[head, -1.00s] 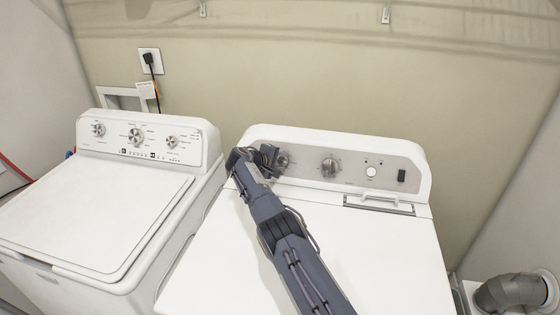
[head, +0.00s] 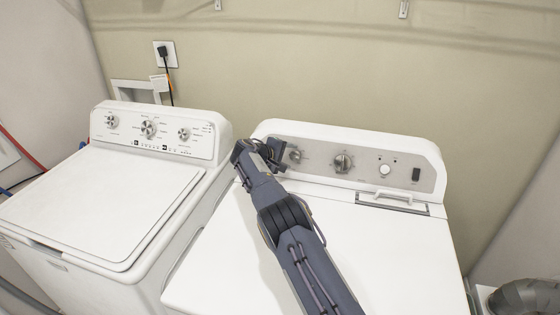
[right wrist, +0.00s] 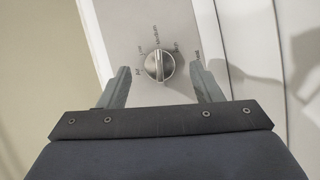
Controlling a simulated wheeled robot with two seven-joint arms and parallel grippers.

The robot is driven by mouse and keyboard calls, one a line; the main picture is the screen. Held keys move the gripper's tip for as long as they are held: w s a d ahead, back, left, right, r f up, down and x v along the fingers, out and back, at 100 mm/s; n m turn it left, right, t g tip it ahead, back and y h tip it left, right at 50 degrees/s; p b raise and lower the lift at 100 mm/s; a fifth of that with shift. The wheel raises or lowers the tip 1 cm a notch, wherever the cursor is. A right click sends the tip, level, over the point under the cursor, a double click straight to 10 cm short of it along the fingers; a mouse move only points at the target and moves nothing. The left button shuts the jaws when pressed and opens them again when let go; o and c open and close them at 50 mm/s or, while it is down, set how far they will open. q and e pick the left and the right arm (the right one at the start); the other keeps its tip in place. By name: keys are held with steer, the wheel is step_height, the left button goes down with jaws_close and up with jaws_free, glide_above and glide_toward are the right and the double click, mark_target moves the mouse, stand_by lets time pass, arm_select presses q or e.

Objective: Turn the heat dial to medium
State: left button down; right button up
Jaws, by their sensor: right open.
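The heat dial (right wrist: 159,66) is a round silver knob on the grey control panel of the right-hand machine. In the right wrist view its raised grip stands nearly upright, towards the word Medium. My right gripper (right wrist: 164,82) is open, with one finger on each side of the dial and a gap to both; nothing is held. In the head view my right gripper (head: 275,152) is at the left end of the panel, next to the left knob (head: 294,156). My left gripper is not in view.
A white washer (head: 90,205) stands to the left. The machine's top (head: 390,255) is clear apart from my arm above it.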

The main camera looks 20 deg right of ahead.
steer(key=b+v, duration=0.1)
steer(key=v, duration=0.4)
steer(key=shift+d, duration=0.1)
steer(key=s+d+r+m+g+y, duration=0.2)
steer(key=s+d+r+m+y, duration=0.15)
steer(key=s+d, duration=0.6)
steer(key=s+m+y, duration=0.2)
steer(key=s+y, duration=0.3)
steer(key=s, duration=0.6)
steer(key=s+a+y, duration=0.2)
steer(key=s+a, duration=0.4)
steer(key=s, duration=0.4)
steer(key=s+a+f+m+t+y, duration=0.1)
steer(key=s+a+y, duration=0.1)
steer(key=s+a, duration=0.4)
steer(key=s+a+t+y, duration=0.1)
steer(key=s+a+y, duration=0.2)
steer(key=s+a, duration=0.4)
steer(key=s, duration=0.8)
steer(key=shift+s+f+m, duration=0.3)
steer(key=shift+s+m, duration=0.05)
